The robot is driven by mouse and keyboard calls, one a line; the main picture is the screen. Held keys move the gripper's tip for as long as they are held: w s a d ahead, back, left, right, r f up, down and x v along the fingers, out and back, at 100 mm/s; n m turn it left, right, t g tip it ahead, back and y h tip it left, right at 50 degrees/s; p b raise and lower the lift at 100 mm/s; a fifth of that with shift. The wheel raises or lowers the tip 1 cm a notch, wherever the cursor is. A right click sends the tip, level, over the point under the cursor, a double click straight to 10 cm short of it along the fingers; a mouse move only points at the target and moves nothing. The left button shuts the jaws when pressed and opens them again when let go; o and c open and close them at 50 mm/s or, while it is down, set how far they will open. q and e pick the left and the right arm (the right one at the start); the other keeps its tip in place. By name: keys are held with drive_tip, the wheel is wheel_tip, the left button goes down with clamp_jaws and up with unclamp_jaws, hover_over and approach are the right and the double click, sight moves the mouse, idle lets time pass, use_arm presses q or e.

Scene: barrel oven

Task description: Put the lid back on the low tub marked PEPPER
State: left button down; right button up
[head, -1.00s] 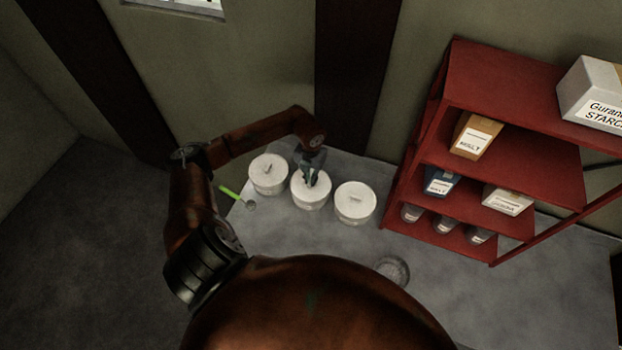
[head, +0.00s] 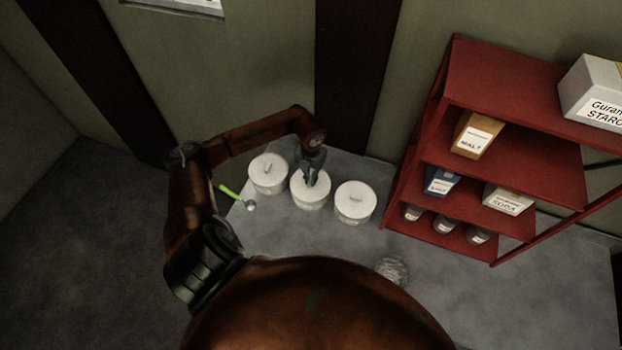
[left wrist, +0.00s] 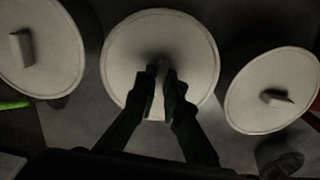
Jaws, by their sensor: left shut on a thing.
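Three low white tubs stand in a row on the grey counter, each with a round white lid on top. My left gripper (head: 312,180) is over the middle tub (head: 310,201) and is shut on the knob of its lid (left wrist: 160,50). The lid appears to sit on the tub, roughly level; I cannot tell whether it is fully seated. The left tub (head: 267,186) and the right tub (head: 354,214) also wear lids with knobs. The tub labels are too small to read, so I cannot tell which one is marked PEPPER. My right gripper is not in view.
A green-handled scoop (head: 231,191) lies left of the tubs. A small round metallic thing (head: 392,270) is on the counter in front. A red shelf (head: 500,165) with boxes and jars stands to the right. Bare counter (head: 310,240) lies in front of the tubs.

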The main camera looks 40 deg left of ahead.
use_arm(q)
drive_tip(key=c, duration=2)
unclamp_jaws()
drive_tip(key=shift+o, duration=0.6)
drive_tip(key=o, duration=0.4)
drive_tip(key=shift+r+p, duration=2)
drive_tip(key=shift+r, duration=1.55)
drive_tip(key=shift+c, duration=0.5)
